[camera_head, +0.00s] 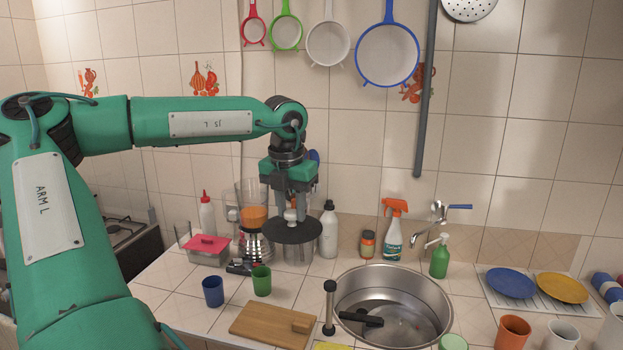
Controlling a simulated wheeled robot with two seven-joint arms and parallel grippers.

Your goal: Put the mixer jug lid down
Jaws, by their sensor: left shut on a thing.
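My left gripper (291,206) points straight down above the back of the counter, left of the sink. Its fingers are shut on a small pale knob-like piece, taken as the mixer jug lid (291,215), mostly hidden between them. A wide dark disc (292,231) shows directly under the fingertips; I cannot tell whether it is joined to the held piece. The mixer (254,244) stands just left of the gripper, with orange contents in its clear jug (252,196). The jug's top looks uncovered. My right gripper is out of view.
A metal pot (298,254) shows below the disc. A white bottle (328,232) stands close on the right. A red-lidded box (207,250), blue cup (213,292) and green cup (261,281) are left.

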